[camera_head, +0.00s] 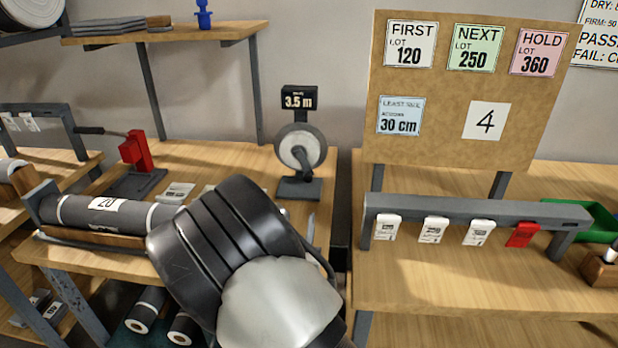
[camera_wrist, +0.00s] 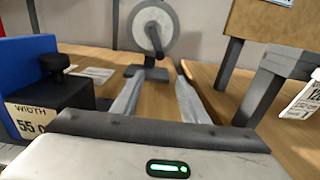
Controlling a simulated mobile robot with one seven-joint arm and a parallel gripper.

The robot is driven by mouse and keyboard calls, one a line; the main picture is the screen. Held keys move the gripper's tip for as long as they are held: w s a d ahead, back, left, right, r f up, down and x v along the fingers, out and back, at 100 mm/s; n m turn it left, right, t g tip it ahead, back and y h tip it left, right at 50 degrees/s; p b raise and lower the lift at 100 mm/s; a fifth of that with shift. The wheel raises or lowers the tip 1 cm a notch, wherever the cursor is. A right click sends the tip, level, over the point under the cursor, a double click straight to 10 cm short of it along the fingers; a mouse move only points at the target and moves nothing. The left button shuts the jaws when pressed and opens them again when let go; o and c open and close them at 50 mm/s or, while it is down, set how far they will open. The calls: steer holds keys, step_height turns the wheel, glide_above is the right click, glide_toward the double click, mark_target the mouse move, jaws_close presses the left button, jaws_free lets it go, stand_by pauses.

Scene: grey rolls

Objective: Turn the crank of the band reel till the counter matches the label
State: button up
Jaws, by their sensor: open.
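The band reel (camera_head: 301,147) stands at the back of the left bench, a pale disc on a dark base with a grey crank arm on its face. Its counter (camera_head: 299,101) sits on top and reads 3.5 m. In the head view my arm hides most of the gripper. I cannot tell which label the counter goes with.
A board (camera_head: 470,90) carries cards reading 120, 250, 360, 30 cm and 4. A grey rail (camera_head: 475,209) with hanging tags stands to the right. A roll (camera_head: 105,212) marked 20 and a red press (camera_head: 137,152) are left. A blue block (camera_wrist: 27,62) is left in the wrist view.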

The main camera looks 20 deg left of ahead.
mark_target(308, 180)
steer(key=b+x, duration=0.3)
steer(key=x, duration=1.4)
steer(key=shift+w+a, duration=0.1)
steer(key=shift+a, duration=0.05)
jaws_close()
